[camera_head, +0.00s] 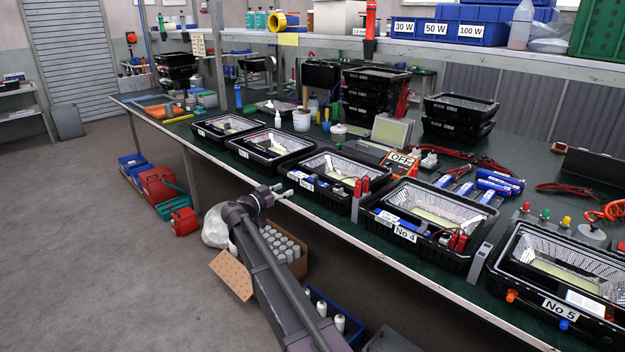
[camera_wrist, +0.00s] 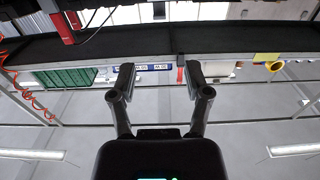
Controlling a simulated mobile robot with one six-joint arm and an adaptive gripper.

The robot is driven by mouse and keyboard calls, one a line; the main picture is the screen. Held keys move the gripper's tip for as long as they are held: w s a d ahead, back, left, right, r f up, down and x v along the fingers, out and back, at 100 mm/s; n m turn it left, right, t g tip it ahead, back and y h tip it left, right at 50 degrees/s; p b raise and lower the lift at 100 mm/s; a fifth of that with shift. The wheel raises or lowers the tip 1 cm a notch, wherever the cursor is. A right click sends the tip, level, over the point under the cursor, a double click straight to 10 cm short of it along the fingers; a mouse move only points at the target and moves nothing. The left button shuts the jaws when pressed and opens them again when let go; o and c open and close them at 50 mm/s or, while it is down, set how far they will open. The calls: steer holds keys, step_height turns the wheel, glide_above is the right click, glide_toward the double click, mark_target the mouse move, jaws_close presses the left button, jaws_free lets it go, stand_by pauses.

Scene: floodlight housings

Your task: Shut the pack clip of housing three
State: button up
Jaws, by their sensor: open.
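Housing three (camera_head: 322,199) is a black open tray labelled No 3 on the bench's front edge, with a reflector, a yellowish panel and a blue pack (camera_head: 325,188) inside. Its pack clip is too small to make out, so I cannot tell its state. My gripper (camera_head: 284,191) is in front of the housing's left front corner, beside the bench edge, and looks apart from it. In the wrist view my gripper (camera_wrist: 158,78) has its two fingers spread with nothing between them. A dark edge and a red part (camera_wrist: 62,27) show at that view's top.
Housing four (camera_head: 420,222) and housing five (camera_head: 565,275) stand to the right, two more housings to the left. Red connectors (camera_head: 361,186) and a grey upright block (camera_head: 358,203) sit beside housing three's right end. A carton (camera_head: 290,262) of cylinders is on the floor below.

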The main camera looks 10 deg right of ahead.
mark_target(313, 176)
steer(key=shift+d, duration=0.1)
stand_by(0.3)
steer(key=x, duration=1.3)
steer(key=shift+w+d, duration=0.25)
jaws_close()
